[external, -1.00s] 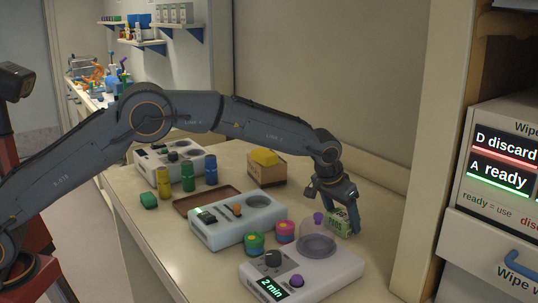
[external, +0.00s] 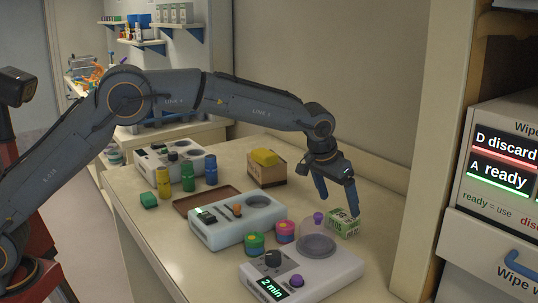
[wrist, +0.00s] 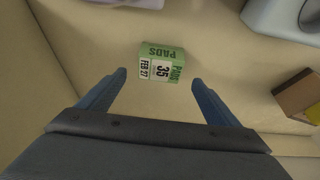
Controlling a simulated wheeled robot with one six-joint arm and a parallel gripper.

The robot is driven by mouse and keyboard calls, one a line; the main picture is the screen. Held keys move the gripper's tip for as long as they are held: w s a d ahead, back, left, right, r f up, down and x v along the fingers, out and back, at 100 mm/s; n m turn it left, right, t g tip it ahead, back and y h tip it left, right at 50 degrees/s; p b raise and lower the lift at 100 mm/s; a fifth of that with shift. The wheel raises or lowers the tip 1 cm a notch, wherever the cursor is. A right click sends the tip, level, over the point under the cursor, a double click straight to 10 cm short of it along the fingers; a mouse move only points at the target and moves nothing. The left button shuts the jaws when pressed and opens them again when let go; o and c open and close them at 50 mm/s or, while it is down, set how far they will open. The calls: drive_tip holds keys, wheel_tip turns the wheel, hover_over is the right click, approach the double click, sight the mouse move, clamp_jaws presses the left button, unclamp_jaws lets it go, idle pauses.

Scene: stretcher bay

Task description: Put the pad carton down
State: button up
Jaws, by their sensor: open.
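The pad carton (external: 343,223) is a small green and white box on the counter, behind the white device with the clear dome. In the wrist view the carton (wrist: 161,65) shows "PADS", "35" and "FEB 27" on its label. It rests on the counter surface, ahead of the fingertips. My gripper (external: 340,203) is just above and beside the carton in the external view. In the wrist view my gripper (wrist: 158,77) has its two blue fingers wide apart, with nothing between them.
The white device (external: 320,270) reading "2 min" stands in front of the carton. A cardboard box (external: 266,174) with a yellow item on top is farther back. Pink and green round tubs (external: 255,245) stand left of the dome. The counter right of the carton is clear.

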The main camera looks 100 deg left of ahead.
drive_tip(key=shift+b+v, duration=0.3)
drive_tip(key=shift+v, duration=2.05)
